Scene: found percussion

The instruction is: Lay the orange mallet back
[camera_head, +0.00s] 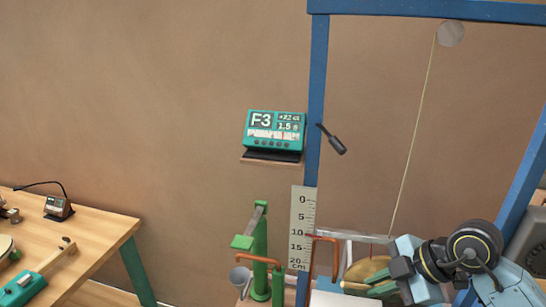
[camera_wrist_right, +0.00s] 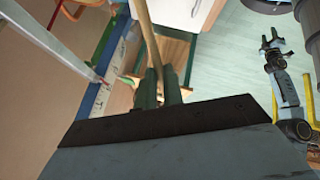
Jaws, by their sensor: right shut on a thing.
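My right gripper (camera_head: 378,289) is low at the right in the head view. It is shut on a pale wooden stick (camera_head: 354,286). In the right wrist view the stick (camera_wrist_right: 147,35) runs up from between the dark green fingers (camera_wrist_right: 161,92) and leaves the top edge. I take it for the mallet's handle; no orange head shows clearly on it. A grey arm with a small gripper (camera_wrist_right: 271,42), which looks like my left one, hangs at the right of the wrist view; its jaws are too small to judge.
A blue frame (camera_head: 317,110) with a cord and pulley (camera_head: 451,33) surrounds my right gripper's area. A scale (camera_head: 301,225), a green stand (camera_head: 259,260) and orange bent bars (camera_head: 256,261) are close on its left. A teal display (camera_head: 275,131) sits above. A wooden table (camera_head: 95,232) stands far left.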

